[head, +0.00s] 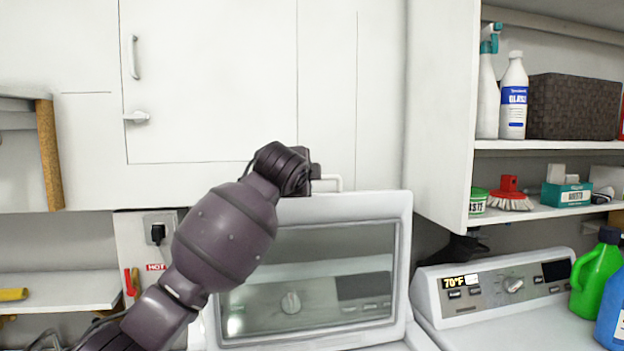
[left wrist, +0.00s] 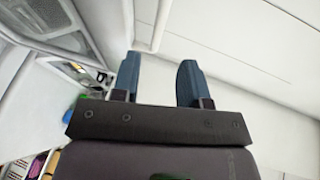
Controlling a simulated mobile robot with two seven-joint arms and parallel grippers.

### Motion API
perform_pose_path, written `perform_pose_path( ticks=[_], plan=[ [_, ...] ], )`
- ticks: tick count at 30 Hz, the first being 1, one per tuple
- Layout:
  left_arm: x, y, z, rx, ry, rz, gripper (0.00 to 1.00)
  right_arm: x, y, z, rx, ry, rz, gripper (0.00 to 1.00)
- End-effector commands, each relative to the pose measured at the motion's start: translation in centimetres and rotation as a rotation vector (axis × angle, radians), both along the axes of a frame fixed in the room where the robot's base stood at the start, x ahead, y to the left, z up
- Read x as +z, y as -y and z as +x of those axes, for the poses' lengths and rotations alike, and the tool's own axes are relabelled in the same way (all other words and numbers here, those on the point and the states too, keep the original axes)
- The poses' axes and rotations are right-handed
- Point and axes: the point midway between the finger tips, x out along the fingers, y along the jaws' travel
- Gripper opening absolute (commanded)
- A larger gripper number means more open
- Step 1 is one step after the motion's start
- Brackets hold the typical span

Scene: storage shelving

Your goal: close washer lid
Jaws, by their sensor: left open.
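The washer lid (head: 405,262) stands raised and upright in the head view, white-framed with a glass panel. A white handle-like bar (head: 338,180) shows at its top edge. My left arm comes in from the lower left and crosses in front of the lid's left side. My left gripper is at the lid's top edge, its fingers mostly hidden behind the wrist in the head view. In the left wrist view the left gripper (left wrist: 158,82) has two blue fingers spread apart with nothing seen between them. A white bar stands just beyond the left finger. My right gripper is not seen.
White cabinets (head: 215,80) are close behind the lid. A second machine with a control panel (head: 500,285) stands to the right, with a green jug (head: 597,275) on it. Shelves at the right hold bottles and a dark basket (head: 575,105). A white shelf (head: 60,290) is at the left.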

Motion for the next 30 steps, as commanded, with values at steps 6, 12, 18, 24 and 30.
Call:
perform_pose_path(
  ticks=[6,12,18,24,30],
  plan=[
    [-0.5,0.5,2.1,0.001,-0.004,-0.001,0.40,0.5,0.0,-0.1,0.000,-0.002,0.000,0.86],
    [-1.0,0.9,4.4,0.001,-0.003,-0.001,0.40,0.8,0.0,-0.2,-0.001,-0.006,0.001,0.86],
    [-1.5,1.3,6.4,0.002,-0.004,-0.002,0.40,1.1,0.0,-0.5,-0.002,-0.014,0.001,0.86],
    [-1.8,1.7,8.1,0.001,-0.003,-0.002,0.40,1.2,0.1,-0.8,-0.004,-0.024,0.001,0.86],
    [-2.2,1.9,9.3,0.001,-0.003,-0.002,0.40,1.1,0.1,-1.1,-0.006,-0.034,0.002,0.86]
  ],
)
